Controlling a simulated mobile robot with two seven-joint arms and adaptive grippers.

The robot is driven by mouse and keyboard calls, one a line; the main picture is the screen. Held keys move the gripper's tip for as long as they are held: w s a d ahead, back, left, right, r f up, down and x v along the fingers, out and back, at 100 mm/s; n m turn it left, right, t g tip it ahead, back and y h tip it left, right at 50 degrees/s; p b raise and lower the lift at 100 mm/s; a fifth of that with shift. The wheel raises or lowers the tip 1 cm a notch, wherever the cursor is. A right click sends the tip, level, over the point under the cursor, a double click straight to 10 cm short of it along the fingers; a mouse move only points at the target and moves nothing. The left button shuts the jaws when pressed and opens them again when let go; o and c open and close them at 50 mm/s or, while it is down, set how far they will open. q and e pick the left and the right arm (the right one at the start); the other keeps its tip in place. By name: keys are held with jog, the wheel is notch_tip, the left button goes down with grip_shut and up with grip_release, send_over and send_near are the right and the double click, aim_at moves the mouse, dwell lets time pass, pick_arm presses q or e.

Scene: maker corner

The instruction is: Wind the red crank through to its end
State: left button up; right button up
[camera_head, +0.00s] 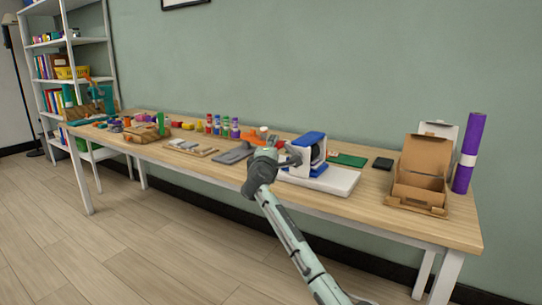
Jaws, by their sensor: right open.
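A blue and white machine (312,142) with a dark round part stands on a white base plate (335,182) on the workbench. My right gripper (286,158) is at the left side of this machine, with its jaws open. The gripper and wrist cover part of that side. A small orange-red piece (278,143) shows just behind the gripper. I cannot tell whether it is the red crank, or whether the gripper touches it. My left gripper is not in view.
The long wooden bench (455,228) stands along a green wall. An open cardboard box (424,165) and a purple roll (468,150) are at its right end. A grey tool (235,154), coloured bottles (216,125) and small parts lie left of the machine.

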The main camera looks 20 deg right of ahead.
jog(key=shift+v, duration=2.65)
